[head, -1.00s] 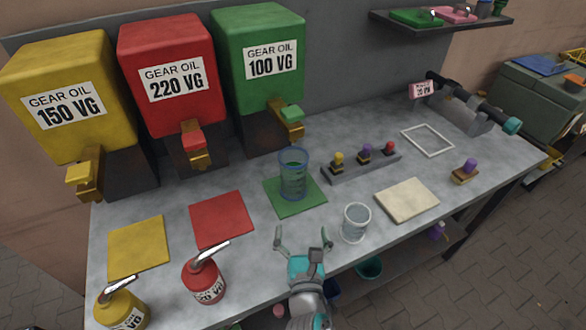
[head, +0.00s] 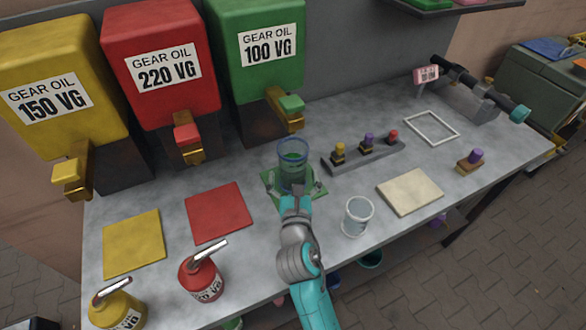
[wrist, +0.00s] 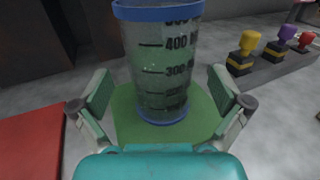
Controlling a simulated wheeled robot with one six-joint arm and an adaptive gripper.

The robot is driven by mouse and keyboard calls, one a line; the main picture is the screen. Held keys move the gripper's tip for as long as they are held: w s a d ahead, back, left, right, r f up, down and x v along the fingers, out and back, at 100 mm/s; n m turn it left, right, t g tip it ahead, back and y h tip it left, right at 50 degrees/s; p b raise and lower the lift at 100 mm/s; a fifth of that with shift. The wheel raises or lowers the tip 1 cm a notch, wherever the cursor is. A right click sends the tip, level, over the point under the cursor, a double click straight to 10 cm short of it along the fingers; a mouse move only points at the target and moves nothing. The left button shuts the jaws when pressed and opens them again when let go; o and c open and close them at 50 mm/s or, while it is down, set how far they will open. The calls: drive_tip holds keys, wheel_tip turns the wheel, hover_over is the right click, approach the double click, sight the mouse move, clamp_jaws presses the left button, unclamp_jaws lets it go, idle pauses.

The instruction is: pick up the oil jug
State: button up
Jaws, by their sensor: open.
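The oil jug (head: 293,158) is a clear graduated cylinder with a blue rim and a blue base ring. It stands upright on the green mat (head: 314,187), below the tap of the green gear oil tank. Black volume marks show on it in the wrist view (wrist: 165,57). My gripper (head: 293,187) is open and low at the near side of the jug. In the wrist view its two fingers point toward the jug, one to each side, with gaps between. My gripper hides the near part of the jug's base in the head view.
Yellow (head: 60,90), red (head: 160,65) and green (head: 258,45) gear oil tanks stand behind. A small clear cup (head: 357,217) is right of my arm. A rack of coloured knobs (head: 365,157) is right of the jug. Red (head: 203,278) and yellow (head: 118,310) oil cans stand front left.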

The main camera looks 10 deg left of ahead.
sight(292, 145)
drive_tip(key=shift+x, duration=1.75)
drive_tip(key=c, duration=1.3)
drive_tip(key=shift+r, duration=0.1)
drive_tip(key=shift+r, duration=0.1)
drive_tip(key=shift+r, duration=1.65)
drive_tip(key=shift+v, duration=8.9)
